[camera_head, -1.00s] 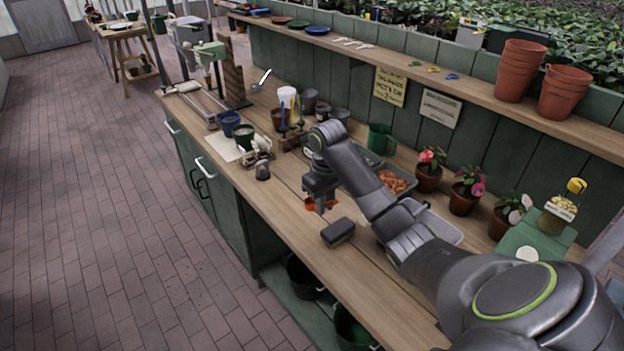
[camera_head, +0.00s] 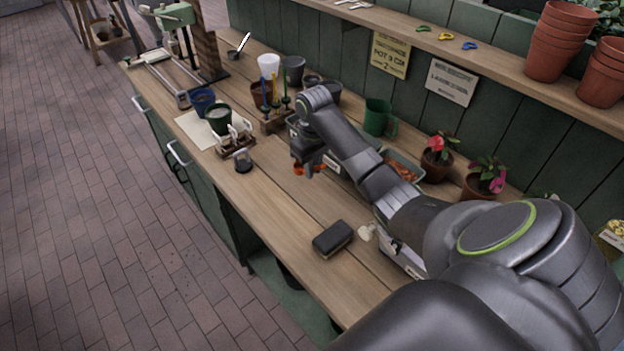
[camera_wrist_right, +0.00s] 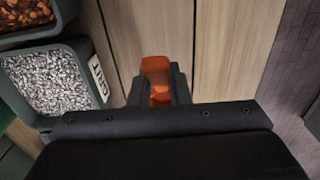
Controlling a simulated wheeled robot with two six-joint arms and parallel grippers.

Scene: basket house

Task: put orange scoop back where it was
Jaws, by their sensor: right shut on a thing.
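The orange scoop (camera_wrist_right: 156,72) is held between the fingers of my right gripper (camera_wrist_right: 160,92), over the wooden bench. In the head view, a little of the orange scoop (camera_head: 298,170) shows at the tip of my right gripper (camera_head: 307,168), and the gripper hides the rest. In the right wrist view, a grey bin of grey-white grit (camera_wrist_right: 50,82) with a white label stands left of the scoop. A second bin holding brown pieces (camera_wrist_right: 25,14) is beside it at the top left. My left gripper is not in view.
A black brush-like block (camera_head: 333,239) lies near the bench's front edge. A green mug (camera_head: 377,117) and flower pots (camera_head: 437,165) stand along the back. A wooden rack (camera_head: 238,140) and a dark green pot (camera_head: 220,118) stand to the left.

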